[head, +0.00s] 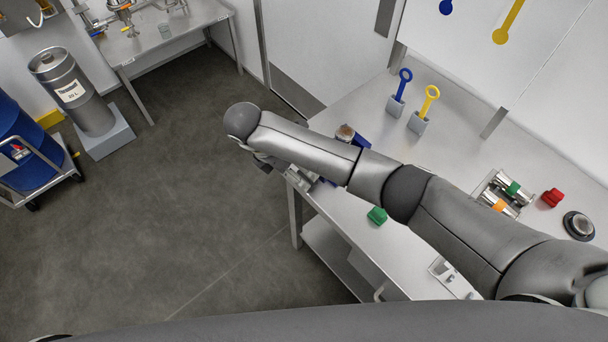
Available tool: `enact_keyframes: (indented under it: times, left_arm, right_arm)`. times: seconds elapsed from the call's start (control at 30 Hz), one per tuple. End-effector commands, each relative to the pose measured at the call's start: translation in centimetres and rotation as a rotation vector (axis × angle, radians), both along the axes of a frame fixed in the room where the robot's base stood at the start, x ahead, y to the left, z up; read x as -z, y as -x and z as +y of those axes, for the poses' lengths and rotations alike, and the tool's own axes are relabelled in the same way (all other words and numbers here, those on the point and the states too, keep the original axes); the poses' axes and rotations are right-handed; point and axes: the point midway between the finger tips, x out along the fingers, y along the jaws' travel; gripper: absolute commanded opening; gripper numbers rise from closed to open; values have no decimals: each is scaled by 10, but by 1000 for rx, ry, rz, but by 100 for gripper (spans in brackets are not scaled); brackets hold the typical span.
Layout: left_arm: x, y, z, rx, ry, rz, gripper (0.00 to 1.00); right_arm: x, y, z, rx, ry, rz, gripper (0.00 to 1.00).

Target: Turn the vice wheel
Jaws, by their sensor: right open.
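My right arm reaches from the lower right across the bench, and its forearm covers much of what is at the bench's left corner. My right gripper (268,162) is open at that corner, partly hidden under the wrist. A blue vice (362,140) seems to stand there, with blue and grey parts showing on both sides of the forearm. Its wheel cannot be made out clearly, and I cannot tell whether the gripper touches it. My left gripper is not in view.
A keg (75,90) and blue drum (22,145) stand left. The floor between is clear.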

Motion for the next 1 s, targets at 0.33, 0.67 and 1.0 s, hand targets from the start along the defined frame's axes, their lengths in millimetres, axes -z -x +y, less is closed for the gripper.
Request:
enact_keyframes:
  times: [0.33,0.67,1.0]
  left_arm:
    - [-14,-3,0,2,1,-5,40]
    - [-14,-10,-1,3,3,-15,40]
    - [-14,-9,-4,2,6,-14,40]
  right_arm:
    - [43,-5,-19,1,0,0,74]
    - [48,-6,-21,1,-1,-1,74]
    - [47,-6,-21,2,-2,-1,33]
